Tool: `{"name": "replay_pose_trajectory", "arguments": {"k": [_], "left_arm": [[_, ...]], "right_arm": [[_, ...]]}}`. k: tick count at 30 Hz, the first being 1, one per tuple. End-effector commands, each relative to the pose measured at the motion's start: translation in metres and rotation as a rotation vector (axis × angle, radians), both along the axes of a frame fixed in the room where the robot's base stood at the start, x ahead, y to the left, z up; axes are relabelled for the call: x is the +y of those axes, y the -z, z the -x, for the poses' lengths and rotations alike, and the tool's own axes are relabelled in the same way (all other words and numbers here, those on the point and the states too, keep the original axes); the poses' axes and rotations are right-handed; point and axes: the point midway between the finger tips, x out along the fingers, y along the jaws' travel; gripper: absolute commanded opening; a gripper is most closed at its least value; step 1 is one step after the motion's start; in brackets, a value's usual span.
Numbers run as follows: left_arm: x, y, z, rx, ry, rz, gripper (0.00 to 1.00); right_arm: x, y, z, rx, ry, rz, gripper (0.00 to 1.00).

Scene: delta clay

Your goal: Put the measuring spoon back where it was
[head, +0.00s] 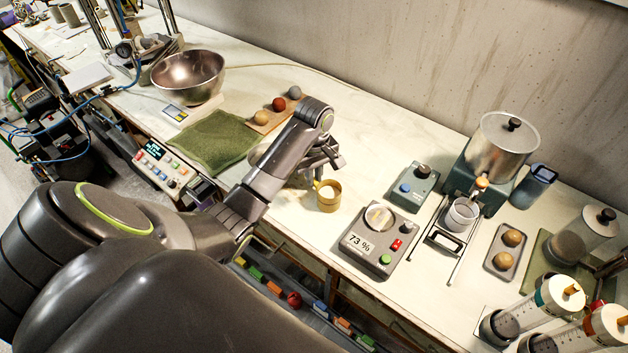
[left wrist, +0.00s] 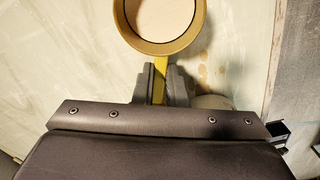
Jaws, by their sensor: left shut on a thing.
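The measuring spoon, a yellow-brass round cup (head: 328,198) with a straight handle, is at the middle of the bench near its front edge. It looks upright, with a pale, flat-looking inside that may be contents. In the left wrist view the cup (left wrist: 198,30) is just beyond the fingertips. My left gripper (head: 325,170) is shut on its yellow handle; the handle shows between the fingers (left wrist: 160,84) in the left wrist view. I cannot tell whether the cup touches the bench. My right gripper is not in view.
Right of the spoon are a scale reading 73 % (head: 360,246), a small control box (head: 411,190) and a metal dispenser (head: 500,150) with a clear cup (head: 460,216). A green cloth (head: 212,142) and steel bowl (head: 188,77) are left. Bench behind the spoon is clear.

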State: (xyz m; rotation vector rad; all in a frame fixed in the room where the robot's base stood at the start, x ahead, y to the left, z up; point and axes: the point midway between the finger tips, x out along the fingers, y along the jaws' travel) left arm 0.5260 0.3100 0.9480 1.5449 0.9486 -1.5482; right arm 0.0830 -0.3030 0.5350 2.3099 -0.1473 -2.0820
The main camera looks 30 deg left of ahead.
Motion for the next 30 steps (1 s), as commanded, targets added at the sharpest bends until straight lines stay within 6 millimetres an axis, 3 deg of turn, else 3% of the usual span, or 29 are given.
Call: {"name": "replay_pose_trajectory", "arguments": {"k": [3, 13, 14, 18, 30], "left_arm": [[-0.0005, 0.0105, 0.0002, 0.0, 0.001, 0.0, 0.0], [-0.0001, 0.0136, 0.0, 0.0, 0.001, 0.0, 0.0], [-0.0001, 0.0139, -0.0001, 0.0, 0.001, -0.001, 0.14], [-0.0001, 0.0138, -0.0002, -0.001, 0.001, 0.0, 0.32], [0.0001, 0.0071, -0.0008, -0.004, 0.002, -0.001, 0.33]], "right_arm": [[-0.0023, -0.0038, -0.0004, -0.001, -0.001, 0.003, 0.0], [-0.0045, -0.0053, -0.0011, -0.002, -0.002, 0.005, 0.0], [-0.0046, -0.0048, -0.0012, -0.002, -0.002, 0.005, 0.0], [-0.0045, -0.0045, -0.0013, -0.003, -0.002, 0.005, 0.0], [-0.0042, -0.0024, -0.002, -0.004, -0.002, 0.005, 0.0]]}}
